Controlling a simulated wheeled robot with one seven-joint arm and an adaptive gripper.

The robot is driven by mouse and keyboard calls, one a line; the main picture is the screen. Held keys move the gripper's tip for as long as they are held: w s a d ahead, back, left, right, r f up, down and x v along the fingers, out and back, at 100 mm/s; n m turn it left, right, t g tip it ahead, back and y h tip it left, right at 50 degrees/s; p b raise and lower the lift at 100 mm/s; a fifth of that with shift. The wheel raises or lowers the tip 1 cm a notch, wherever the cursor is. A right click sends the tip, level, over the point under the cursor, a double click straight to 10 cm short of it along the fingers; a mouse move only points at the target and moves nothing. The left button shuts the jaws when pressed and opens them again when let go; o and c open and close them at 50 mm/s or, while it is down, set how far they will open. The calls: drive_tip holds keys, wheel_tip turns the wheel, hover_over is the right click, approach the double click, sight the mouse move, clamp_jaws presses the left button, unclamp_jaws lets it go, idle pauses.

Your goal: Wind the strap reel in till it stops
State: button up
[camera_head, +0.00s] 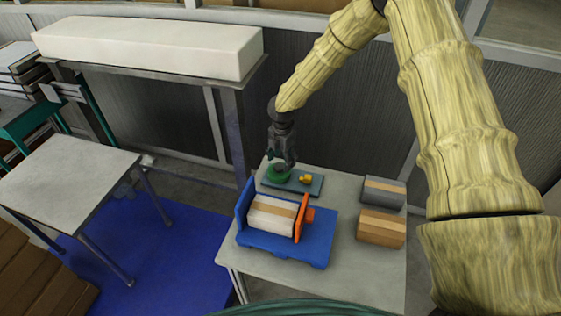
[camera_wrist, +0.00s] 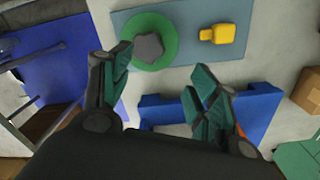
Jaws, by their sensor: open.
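In the wrist view the disc (camera_wrist: 165,60) bears a grey lobed knob (camera_wrist: 149,47). Which one is the strap reel I cannot tell for sure. My gripper (camera_head: 281,165) is over the green disc; its fingers (camera_wrist: 163,72) are apart and empty.
A grey box with a tan band (camera_head: 384,191) and a brown box (camera_head: 381,228) stand at the table's right. A separate pale table (camera_head: 65,180) stands left over a blue floor mat (camera_head: 165,260). A long white block (camera_head: 150,45) lies on a rack behind.

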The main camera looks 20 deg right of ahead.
sight(279, 167)
drive_tip(key=shift+g, duration=0.3)
drive_tip(key=w+f, duration=0.1)
drive_tip(key=f, duration=0.1)
drive_tip(key=w+f, duration=0.1)
drive_tip(key=w+f+p, duration=0.1)
drive_tip(key=f, duration=0.1)
drive_tip(key=shift+w+a+f, duration=0.1)
drive_tip(key=shift+w+f, duration=0.2)
drive_tip(key=shift+w, duration=0.05)
drive_tip(key=shift+s, duration=0.3)
drive_tip(key=shift+s+r, duration=0.45)
drive_tip(key=shift+s, duration=0.15)
drive_tip(key=shift+s+r, duration=0.25)
drive_tip(key=shift+r, duration=0.05)
drive_tip(key=shift+c, duration=0.9)
drive_tip(key=shift+f, duration=0.1)
drive_tip(key=c, duration=0.3)
drive_tip(key=shift+w+f, duration=0.45)
drive_tip(key=shift+f, duration=0.05)
drive_tip(key=c, duration=0.4)
drive_tip(key=shift+s, duration=0.1)
